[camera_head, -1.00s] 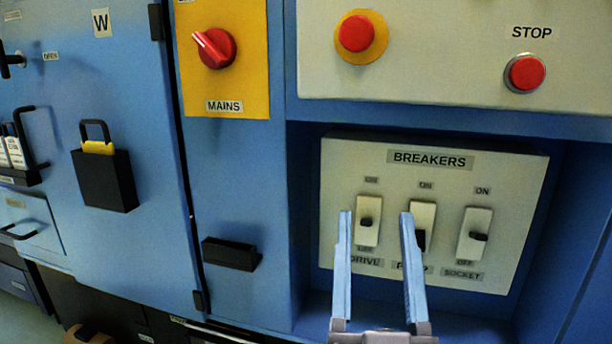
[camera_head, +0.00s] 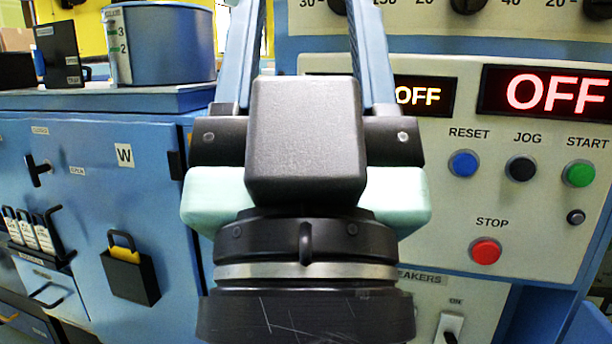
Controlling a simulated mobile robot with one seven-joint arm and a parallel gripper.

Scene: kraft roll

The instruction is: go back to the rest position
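My gripper (camera_head: 305,25) stands upright, large and close in the middle of the head view. Its two blue fingers point up and are spread well apart, with nothing seen between them. The fingertips run out of the top of the picture. The gripper's black body and wrist hide the middle of the blue machine front, including the mains switch area and most of the breaker panel.
The control panel (camera_head: 400,140) with OFF displays and buttons is at right, the red stop button (camera_head: 485,251) low on it. A breaker switch (camera_head: 449,328) shows below. At left are a blue cabinet door (camera_head: 80,195), a black padlock holder (camera_head: 130,276) and a blue pot (camera_head: 165,45).

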